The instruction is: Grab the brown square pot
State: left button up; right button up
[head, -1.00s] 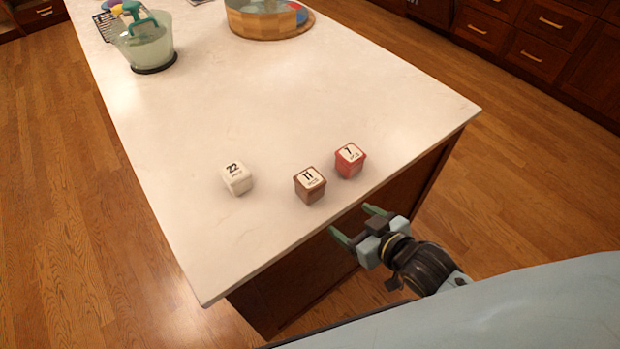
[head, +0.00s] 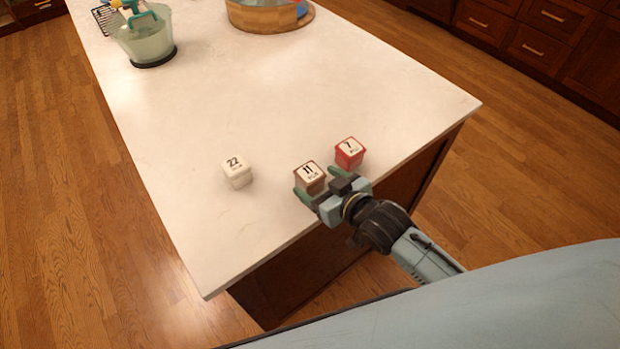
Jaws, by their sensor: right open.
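The brown square pot (head: 309,176), with a white top marked 11, stands on the pale countertop near its front edge. A red square pot (head: 349,152) marked 7 stands just right of it and a little farther back. A white square pot (head: 237,172) marked 22 stands to the left. My right gripper (head: 317,184) is open at the brown pot, one green finger at its front left and the other near its right side. The fingers and gripper body hide the pot's lower part, so I cannot tell whether they touch it. My left gripper is not in view.
The countertop (head: 250,100) is clear behind the pots. A pale green container (head: 147,40) stands at the far left, with a dark wire rack (head: 106,18) beside it. A round wooden vessel (head: 262,16) stands at the back. Wooden floor surrounds the island.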

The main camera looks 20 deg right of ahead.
aim_at(318, 183)
jog(key=x, duration=0.3)
jog(key=shift+w+a+f, duration=0.25)
jog(key=shift+a, duration=0.05)
jog(key=c, duration=1.2)
jog(key=shift+o, duration=0.2)
jog(key=shift+r, duration=0.1)
